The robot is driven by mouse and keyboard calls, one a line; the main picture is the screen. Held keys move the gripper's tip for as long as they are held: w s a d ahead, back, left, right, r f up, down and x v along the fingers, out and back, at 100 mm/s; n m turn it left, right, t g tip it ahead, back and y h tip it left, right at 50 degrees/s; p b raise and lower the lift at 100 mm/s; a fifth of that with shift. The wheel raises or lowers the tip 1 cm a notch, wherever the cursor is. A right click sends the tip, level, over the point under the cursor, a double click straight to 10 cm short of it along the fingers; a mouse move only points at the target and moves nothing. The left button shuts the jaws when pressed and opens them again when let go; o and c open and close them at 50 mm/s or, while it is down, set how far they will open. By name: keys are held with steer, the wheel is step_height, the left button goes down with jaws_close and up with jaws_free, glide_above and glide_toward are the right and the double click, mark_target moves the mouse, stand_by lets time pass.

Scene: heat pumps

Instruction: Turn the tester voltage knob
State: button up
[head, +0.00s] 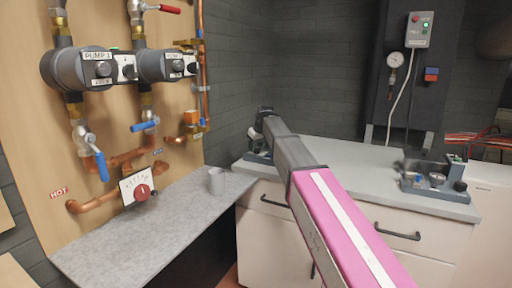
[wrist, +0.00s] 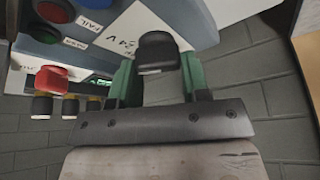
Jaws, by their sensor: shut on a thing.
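The tester, a grey-blue box, fills the top of the wrist view (wrist: 200,22), upside down. Its black voltage knob (wrist: 158,50) stands out beside a "24 V" marking. My gripper (wrist: 157,74) has its green fingers on either side of the knob and is shut on it. In the head view, my arm reaches to the back left end of the grey counter, where part of the tester (head: 257,157) shows. There the arm hides the knob and the fingertips.
Near the knob are a green button (wrist: 44,33), a "FAIL" label (wrist: 90,21) and a red plug (wrist: 51,77). The counter (head: 345,165) is clear in its middle; another device (head: 438,182) stands right.

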steer(key=shift+m+h, duration=0.5)
steer(key=shift+m, duration=1)
steer(key=o, duration=0.9)
steer(key=v, duration=1)
steer(key=shift+s+r, duration=0.25)
steer(key=shift+s, duration=0.1)
